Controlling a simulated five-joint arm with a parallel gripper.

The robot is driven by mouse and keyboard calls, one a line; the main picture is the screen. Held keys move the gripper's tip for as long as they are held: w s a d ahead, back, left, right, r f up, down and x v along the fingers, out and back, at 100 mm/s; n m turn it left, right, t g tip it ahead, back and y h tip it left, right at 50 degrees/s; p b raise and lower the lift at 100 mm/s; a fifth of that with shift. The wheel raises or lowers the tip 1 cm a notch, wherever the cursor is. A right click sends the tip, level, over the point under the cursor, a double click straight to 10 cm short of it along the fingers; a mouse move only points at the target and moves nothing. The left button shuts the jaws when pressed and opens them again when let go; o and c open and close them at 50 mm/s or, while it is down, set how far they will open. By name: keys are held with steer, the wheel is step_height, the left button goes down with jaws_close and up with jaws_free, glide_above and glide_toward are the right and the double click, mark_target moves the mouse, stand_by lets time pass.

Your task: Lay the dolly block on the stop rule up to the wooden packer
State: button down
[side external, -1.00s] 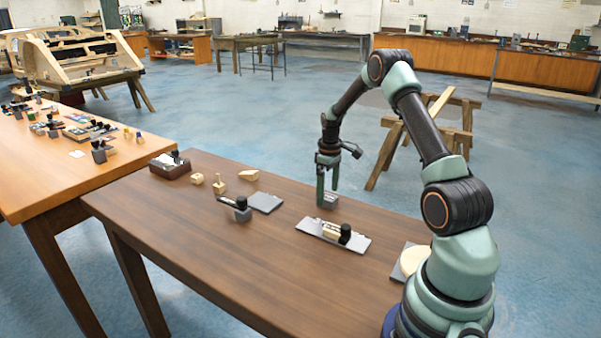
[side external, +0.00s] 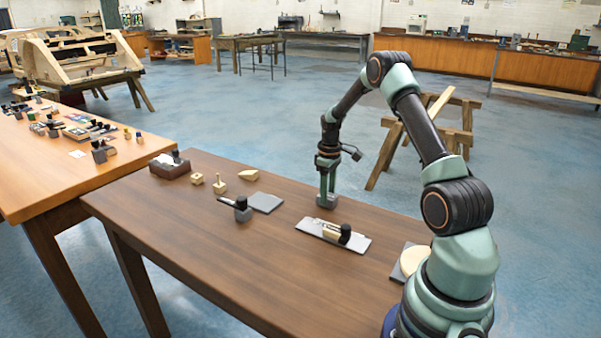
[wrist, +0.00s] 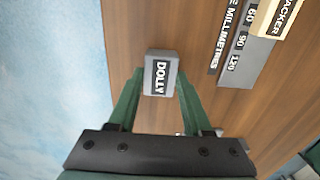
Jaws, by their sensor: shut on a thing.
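The dolly block (wrist: 151,72) is a small grey block with a dark label reading DOLLY; it also shows at the far edge of the brown table in the side view (side external: 325,203). My gripper (wrist: 161,74) is shut on it, one green finger on each side; in the side view my gripper (side external: 327,196) points down. The block appears to be at table level. The stop rule (side external: 318,232) is a grey plate marked in millimetres, also in the wrist view (wrist: 240,60). The pale wooden packer (side external: 331,230) lies on it, labelled PACKER in the wrist view (wrist: 283,15).
A black-topped piece (side external: 345,233) stands at the packer's right end. A grey plate (side external: 266,202), a grey block with a black handle (side external: 242,212) and small wooden pieces (side external: 219,186) lie left. A pale round piece (side external: 413,260) is near my base. Bare table separates block and rule.

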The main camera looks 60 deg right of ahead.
steer(key=shift+r, duration=2.4)
steer(key=s+a+r, duration=0.2)
steer(key=a+r, duration=0.2)
steer(key=a, duration=0.8)
steer(key=shift+s+a+f, duration=0.1)
steer(key=shift+f, duration=1.7)
steer(key=shift+s+f, duration=0.1)
steer(key=shift+f, duration=1.65)
steer(key=shift+f, duration=0.5)
steer(key=shift+s, duration=0.4)
steer(key=shift+c, duration=1.2)
jaws_free()
